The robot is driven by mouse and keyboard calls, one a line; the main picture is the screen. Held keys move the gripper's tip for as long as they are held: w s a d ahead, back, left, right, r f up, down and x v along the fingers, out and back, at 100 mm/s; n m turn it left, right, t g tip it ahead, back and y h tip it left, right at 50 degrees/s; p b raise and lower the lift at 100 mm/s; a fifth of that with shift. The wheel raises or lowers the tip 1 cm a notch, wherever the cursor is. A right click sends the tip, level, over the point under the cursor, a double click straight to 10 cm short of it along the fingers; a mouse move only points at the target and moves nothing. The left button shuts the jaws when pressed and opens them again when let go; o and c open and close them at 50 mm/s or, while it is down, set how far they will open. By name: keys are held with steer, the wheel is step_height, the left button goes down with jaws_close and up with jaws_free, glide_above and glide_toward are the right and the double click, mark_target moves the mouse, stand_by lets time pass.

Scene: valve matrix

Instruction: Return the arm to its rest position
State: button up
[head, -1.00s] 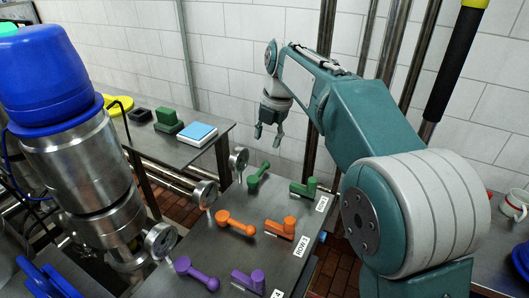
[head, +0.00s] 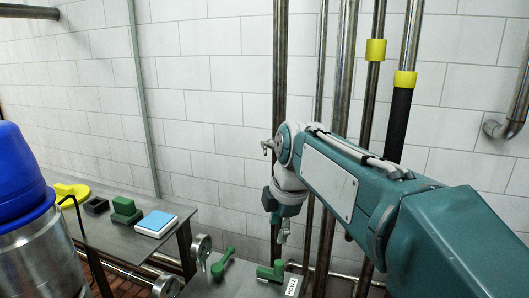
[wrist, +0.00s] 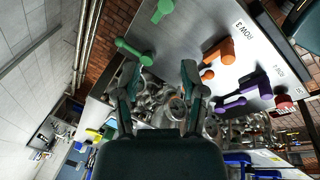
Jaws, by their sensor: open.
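My arm, teal and grey, reaches across the right side of the head view. My gripper (head: 281,232) hangs pointing down, above the far end of the valve panel and close to the wall-side pipes. In the head view its fingers are small and partly edge-on. In the wrist view my gripper (wrist: 158,78) shows both fingers spread apart, with nothing held between them. Two green valve handles (head: 222,262) (head: 270,271) lie below the gripper in the head view. In the wrist view, green handles (wrist: 133,51) sit at upper left and orange handles (wrist: 220,52) at upper right.
Vertical pipes (head: 280,90) stand behind my gripper, against a white tiled wall (head: 210,120). A side table (head: 100,232) at left holds a blue-topped block (head: 156,223) and a green block (head: 125,210). Purple handles (wrist: 258,90) show in the wrist view.

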steer(key=s+d+f+m+t, duration=0.1)
steer(key=s+d+f+m, duration=0.2)
steer(key=s+m, duration=0.3)
steer(key=s+d+f+m+t+h, duration=0.1)
steer(key=s+d+f+m, duration=0.2)
steer(key=s+d+m, duration=0.2)
steer(key=s+d+f+m+t, duration=0.1)
steer(key=s+d+f+m, duration=0.2)
steer(key=s+m, duration=0.6)
steer(key=shift+s+d+f+m+h, duration=0.25)
steer(key=shift+d+m+h, duration=0.15)
steer(key=shift+d+m, duration=0.55)
